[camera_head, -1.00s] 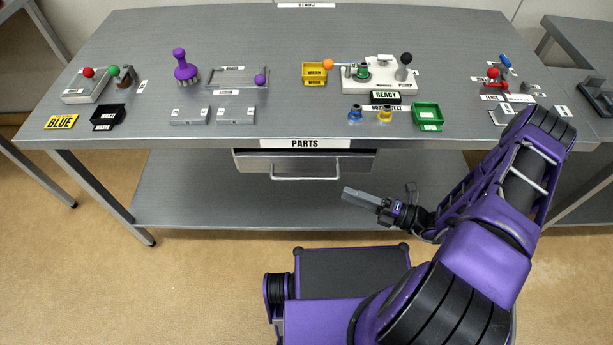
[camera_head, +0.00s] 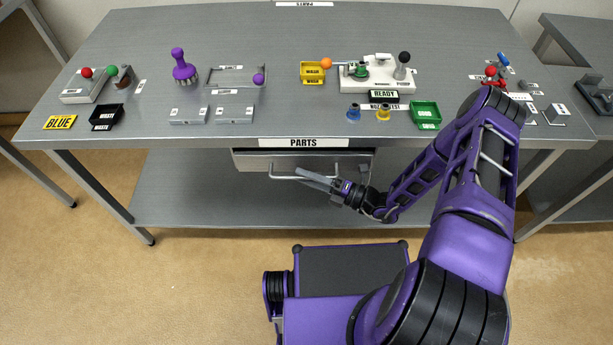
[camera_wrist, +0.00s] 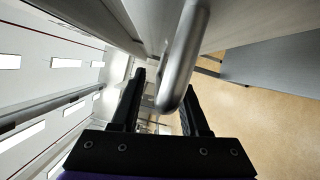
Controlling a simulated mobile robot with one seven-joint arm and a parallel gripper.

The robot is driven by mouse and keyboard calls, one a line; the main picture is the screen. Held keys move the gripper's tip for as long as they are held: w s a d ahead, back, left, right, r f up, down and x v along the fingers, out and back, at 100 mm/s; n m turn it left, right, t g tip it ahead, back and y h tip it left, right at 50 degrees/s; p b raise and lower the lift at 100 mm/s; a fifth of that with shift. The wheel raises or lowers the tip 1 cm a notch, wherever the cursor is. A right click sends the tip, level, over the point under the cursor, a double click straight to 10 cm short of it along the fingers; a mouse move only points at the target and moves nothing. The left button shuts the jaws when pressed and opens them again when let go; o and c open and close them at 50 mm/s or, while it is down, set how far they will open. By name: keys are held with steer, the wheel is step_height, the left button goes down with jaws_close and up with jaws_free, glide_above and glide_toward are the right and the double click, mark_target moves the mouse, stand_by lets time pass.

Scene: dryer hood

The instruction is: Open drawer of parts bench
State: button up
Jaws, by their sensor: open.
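The parts bench (camera_head: 210,35) is a grey metal table with a PARTS label on its front edge. Its drawer (camera_head: 250,161) hangs under the front edge and looks closed. The drawer's bar handle (camera_head: 285,178) runs across its front, and my gripper partly hides its right portion. My gripper (camera_head: 313,179) is at the handle, coming from the right. In the wrist view the gripper (camera_wrist: 165,100) is open, and the handle (camera_wrist: 184,60) reaches in between its two dark fingers. I cannot tell whether a finger touches the bar.
A lower shelf (camera_head: 200,205) lies below the drawer. The benchtop holds a yellow wash bin (camera_head: 312,72), a green bin (camera_head: 425,115), a purple brush (camera_head: 183,66) and other small parts. Another bench (camera_head: 580,50) stands at the right. Floor (camera_head: 200,290) is clear at the front left.

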jaws_close()
stand_by(1.3)
